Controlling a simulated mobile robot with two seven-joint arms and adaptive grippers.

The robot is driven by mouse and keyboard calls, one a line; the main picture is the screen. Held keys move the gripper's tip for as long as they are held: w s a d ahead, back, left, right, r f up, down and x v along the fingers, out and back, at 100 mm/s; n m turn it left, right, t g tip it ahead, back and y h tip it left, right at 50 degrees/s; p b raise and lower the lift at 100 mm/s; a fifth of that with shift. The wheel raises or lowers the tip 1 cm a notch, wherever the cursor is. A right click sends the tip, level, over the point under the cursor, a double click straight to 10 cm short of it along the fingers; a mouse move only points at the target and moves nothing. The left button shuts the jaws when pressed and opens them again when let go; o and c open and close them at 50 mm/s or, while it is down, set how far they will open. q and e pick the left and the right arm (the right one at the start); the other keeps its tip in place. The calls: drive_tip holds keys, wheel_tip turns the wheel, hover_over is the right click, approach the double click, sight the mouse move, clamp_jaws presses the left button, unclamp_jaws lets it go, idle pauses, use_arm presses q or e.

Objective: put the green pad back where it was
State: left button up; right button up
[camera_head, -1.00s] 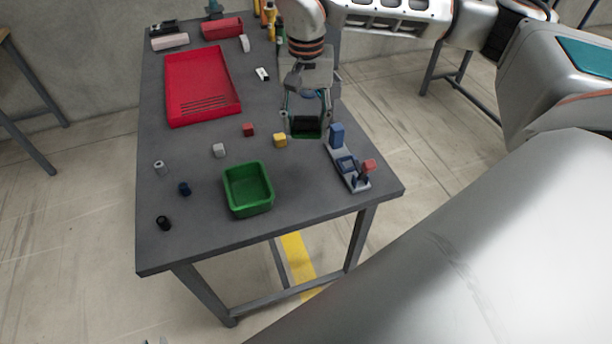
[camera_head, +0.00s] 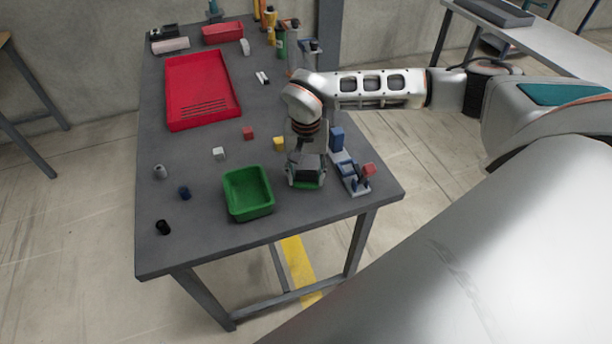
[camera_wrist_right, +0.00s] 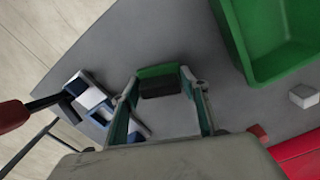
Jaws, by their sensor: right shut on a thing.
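The green pad (camera_head: 308,185) is green with a dark block-like face. In the right wrist view the pad (camera_wrist_right: 158,72) sits between the two fingertips of my right gripper (camera_wrist_right: 157,88), which is shut on it. In the head view my right gripper (camera_head: 306,179) points down over the table, between the green bin and the blue-and-grey fixture. The gripper hides part of the pad. I cannot tell whether the pad touches the table. My left gripper is not in view.
The green bin (camera_head: 234,209) stands just left of the gripper. The blue-and-grey fixture (camera_head: 347,166) with a red piece (camera_head: 368,169) is to the right. A yellow cube (camera_head: 279,143) lies behind. A red tray (camera_head: 175,123) is further back. The table front (camera_head: 285,221) is bare.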

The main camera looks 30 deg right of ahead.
sight(306, 172)
drive_tip(key=shift+f, duration=0.25)
drive_tip(key=shift+f, duration=0.15)
drive_tip(key=o, duration=1.2)
drive_tip(key=shift+c, duration=0.2)
wheel_tip(306, 172, up, 12)
drive_tip(key=shift+r, duration=0.2)
